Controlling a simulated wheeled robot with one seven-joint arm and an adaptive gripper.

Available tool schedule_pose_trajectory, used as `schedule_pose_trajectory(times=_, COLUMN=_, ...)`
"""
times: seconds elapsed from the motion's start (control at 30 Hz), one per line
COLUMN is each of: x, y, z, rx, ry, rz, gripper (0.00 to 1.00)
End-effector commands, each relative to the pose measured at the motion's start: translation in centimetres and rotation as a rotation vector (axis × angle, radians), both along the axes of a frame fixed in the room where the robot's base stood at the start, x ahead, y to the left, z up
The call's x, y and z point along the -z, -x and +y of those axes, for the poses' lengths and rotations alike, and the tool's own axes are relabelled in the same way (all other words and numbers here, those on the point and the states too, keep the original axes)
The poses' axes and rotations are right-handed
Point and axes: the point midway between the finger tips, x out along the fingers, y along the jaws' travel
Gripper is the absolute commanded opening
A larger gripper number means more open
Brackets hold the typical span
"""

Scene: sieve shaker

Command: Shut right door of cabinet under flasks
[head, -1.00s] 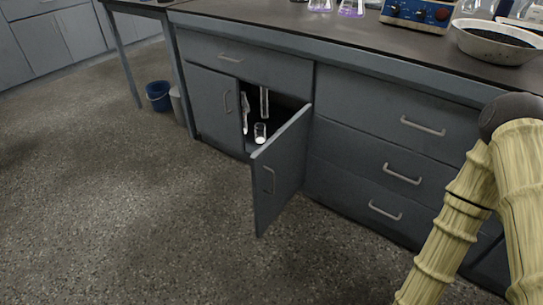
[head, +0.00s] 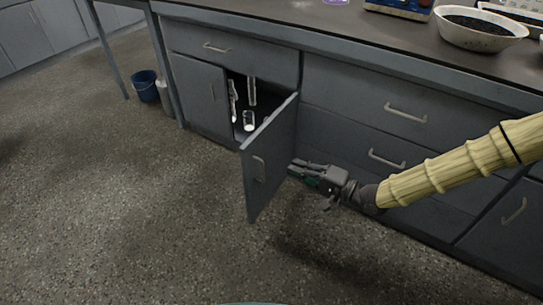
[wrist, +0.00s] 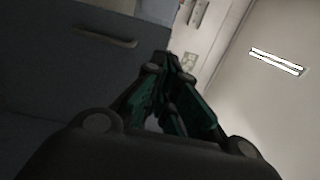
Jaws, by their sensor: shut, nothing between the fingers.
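The left door (head: 203,97) is closed. My gripper (head: 293,168) is shut and empty, just right of the open door, on its hinge-side face, low in front of the drawers. I cannot tell whether the fingertips touch the door. In the wrist view, the closed fingers (wrist: 162,65) point away from the camera, and a handle (wrist: 105,37) on a dark panel shows at upper left.
Glassware (head: 248,121) stands inside the cabinet opening. Drawers with handles (head: 405,112) lie right of the cabinet. A blue bucket (head: 144,85) stands far left. The floor (head: 130,220) left of the door is clear. A white bowl (head: 480,28) sits on the bench top.

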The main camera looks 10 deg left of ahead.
Motion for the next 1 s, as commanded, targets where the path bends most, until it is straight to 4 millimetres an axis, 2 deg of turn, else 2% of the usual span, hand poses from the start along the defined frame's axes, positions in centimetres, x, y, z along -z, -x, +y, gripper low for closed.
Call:
schedule_pose_trajectory(times=0.17, x=0.3, y=-0.5, z=1.9, rx=-0.003, ry=0.001, rz=0.000, gripper=0.00)
schedule_pose_trajectory(times=0.7, x=0.4, y=-3.1, z=10.2, rx=-0.002, ry=0.001, rz=-0.001, gripper=0.00)
schedule_pose_trajectory(times=1.0, x=0.2, y=-4.0, z=12.8, rx=-0.001, ry=0.002, rz=0.000, gripper=0.00)
